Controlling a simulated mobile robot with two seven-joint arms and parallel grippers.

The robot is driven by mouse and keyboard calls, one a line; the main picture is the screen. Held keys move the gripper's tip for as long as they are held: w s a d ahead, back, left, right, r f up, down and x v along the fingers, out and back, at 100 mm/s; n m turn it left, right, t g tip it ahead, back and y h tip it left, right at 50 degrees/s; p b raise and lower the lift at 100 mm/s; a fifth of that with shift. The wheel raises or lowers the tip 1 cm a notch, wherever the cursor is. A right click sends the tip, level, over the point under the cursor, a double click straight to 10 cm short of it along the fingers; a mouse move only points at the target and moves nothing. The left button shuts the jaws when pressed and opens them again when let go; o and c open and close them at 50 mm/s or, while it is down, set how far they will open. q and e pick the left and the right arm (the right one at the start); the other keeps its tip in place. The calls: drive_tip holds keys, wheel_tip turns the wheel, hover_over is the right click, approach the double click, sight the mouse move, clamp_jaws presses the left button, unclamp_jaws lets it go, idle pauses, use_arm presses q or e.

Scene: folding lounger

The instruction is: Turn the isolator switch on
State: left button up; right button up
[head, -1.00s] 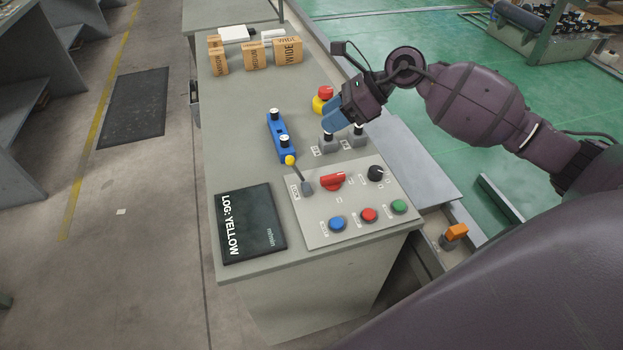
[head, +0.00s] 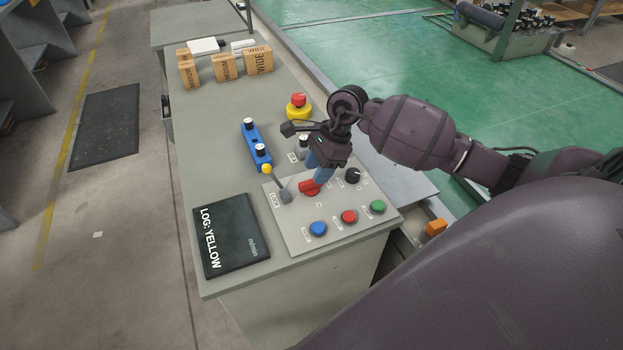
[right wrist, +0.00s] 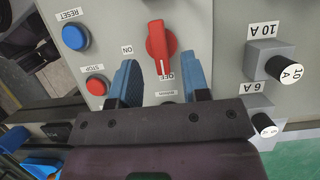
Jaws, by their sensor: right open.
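The isolator switch is a red rotary knob (head: 308,188) on the grey control panel (head: 292,238). In the right wrist view the red knob (right wrist: 160,45) has a white mark on its end, which points at the OFF label (right wrist: 166,77); the ON label (right wrist: 127,49) is to the left. My right gripper (head: 315,172) is open, with blue fingers, just above the knob. In the right wrist view the gripper (right wrist: 159,63) has one finger on each side of the knob's near end, with visible gaps. My left gripper is not in view.
Blue (head: 318,229), red (head: 348,217) and green (head: 377,207) buttons line the panel's front. A dark log board (head: 228,235) lies left. A red-and-yellow emergency stop (head: 298,106) is behind.

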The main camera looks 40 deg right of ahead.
sight(311, 186)
drive_tip(key=shift+x, duration=1.85)
clamp_jaws()
